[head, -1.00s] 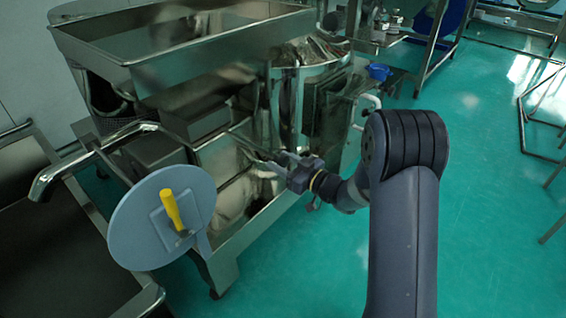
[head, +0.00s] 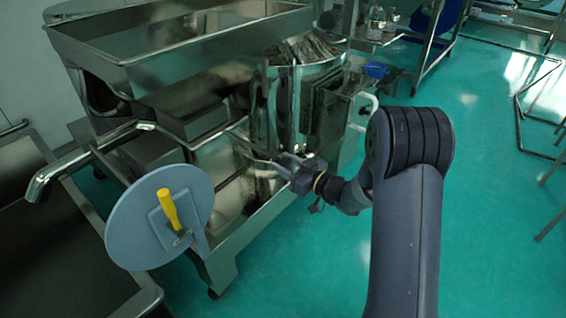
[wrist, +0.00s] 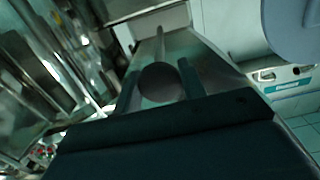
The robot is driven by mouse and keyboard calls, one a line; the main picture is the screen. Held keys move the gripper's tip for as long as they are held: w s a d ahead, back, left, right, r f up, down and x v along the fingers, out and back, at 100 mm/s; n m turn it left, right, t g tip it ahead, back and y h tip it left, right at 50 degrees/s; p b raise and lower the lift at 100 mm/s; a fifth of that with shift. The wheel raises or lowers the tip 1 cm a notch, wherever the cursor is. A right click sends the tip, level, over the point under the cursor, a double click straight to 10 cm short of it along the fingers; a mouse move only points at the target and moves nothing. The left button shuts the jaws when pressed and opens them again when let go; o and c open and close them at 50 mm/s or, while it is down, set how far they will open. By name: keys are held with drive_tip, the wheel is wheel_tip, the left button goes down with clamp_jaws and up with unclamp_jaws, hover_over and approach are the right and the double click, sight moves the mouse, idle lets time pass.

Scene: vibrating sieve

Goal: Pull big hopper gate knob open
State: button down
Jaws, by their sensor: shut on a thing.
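The gate knob (wrist: 160,84) is a dark round piece at the end of a thin metal rod (wrist: 160,45) in the wrist view. My gripper's two fingers (wrist: 158,86) stand on either side of the knob and are shut on it. In the head view my gripper (head: 285,166) is at the front of the steel big hopper machine (head: 180,65). The rod (head: 243,140) runs from the machine toward the fingers. The knob is too small and dark to make out in the head view.
A grey-blue round disc with a yellow handle (head: 169,210) stands at the front left. A steel bin (head: 30,250) fills the left edge.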

drive_tip(key=c, duration=0.9)
unclamp_jaws()
drive_tip(key=p+v, duration=0.1)
drive_tip(key=v, duration=0.9)
drive_tip(key=shift+s+d+p, duration=0.25)
drive_tip(key=shift+d+p, duration=0.05)
drive_tip(key=shift+p, duration=0.1)
drive_tip(key=b+x, duration=0.1)
drive_tip(key=x, duration=1.1)
drive_tip(key=shift+w+a+b, duration=0.15)
drive_tip(key=shift+a+b, duration=0.05)
drive_tip(key=shift+b, duration=0.2)
drive_tip(key=shift+v, duration=0.9)
drive_tip(key=shift+d, duration=0.3)
